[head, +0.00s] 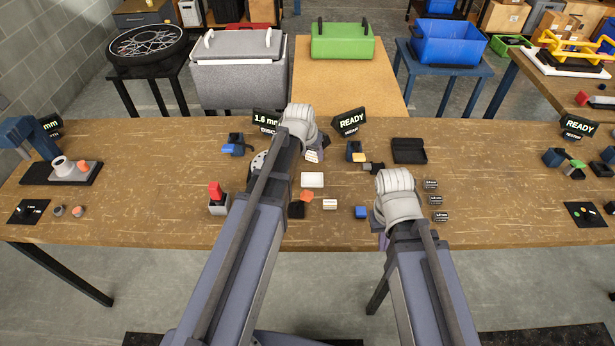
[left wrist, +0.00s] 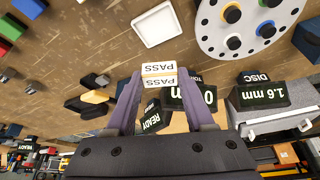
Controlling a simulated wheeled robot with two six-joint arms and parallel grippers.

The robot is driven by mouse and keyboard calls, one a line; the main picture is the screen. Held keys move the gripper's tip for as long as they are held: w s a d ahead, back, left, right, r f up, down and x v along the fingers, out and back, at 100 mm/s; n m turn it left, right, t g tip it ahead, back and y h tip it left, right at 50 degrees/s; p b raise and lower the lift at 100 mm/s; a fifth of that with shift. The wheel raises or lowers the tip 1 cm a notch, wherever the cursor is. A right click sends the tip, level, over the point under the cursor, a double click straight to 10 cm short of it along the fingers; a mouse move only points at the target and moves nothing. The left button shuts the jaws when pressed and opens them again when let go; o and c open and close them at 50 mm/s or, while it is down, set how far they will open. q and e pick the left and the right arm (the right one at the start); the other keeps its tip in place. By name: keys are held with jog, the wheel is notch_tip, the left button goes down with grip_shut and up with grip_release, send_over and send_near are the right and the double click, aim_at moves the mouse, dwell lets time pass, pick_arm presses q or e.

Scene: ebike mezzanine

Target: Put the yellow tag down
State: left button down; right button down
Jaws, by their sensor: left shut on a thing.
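The yellow tag (left wrist: 158,70), a small block with white faces marked PASS and a yellow-orange band, is between the fingers of my left gripper (left wrist: 158,88) in the left wrist view. The gripper is shut on it. In the head view my left gripper (head: 313,148) is over the middle of the workbench, with the tag (head: 313,156) partly showing at the fingers. Whether the tag touches the bench is unclear. My right gripper (head: 378,228) is low near the front edge, its fingers mostly hidden behind its own wrist.
On the bench (head: 140,205), a white tray (head: 312,180) lies just in front of the left gripper. A white block (head: 330,204), a blue block (head: 361,212) and an open black case (head: 408,150) are nearby. READY (head: 350,121) and 1.6 mm (head: 267,119) signs stand behind.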

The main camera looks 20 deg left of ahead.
aim_at(313, 178)
pick_arm(q)
jog(key=shift+s+r, duration=0.1)
jog(key=shift+r, duration=0.1)
jog(key=shift+f+b, duration=0.6)
jog(key=shift+f, duration=0.05)
notch_tip(313, 178, down, 9)
jog(key=b, duration=0.8)
jog(key=shift+b, duration=0.4)
jog(key=shift+f, duration=0.2)
jog(key=c, duration=0.5)
grip_release()
jog(key=shift+r, duration=0.1)
jog(key=shift+c, duration=0.2)
jog(key=shift+r, duration=0.15)
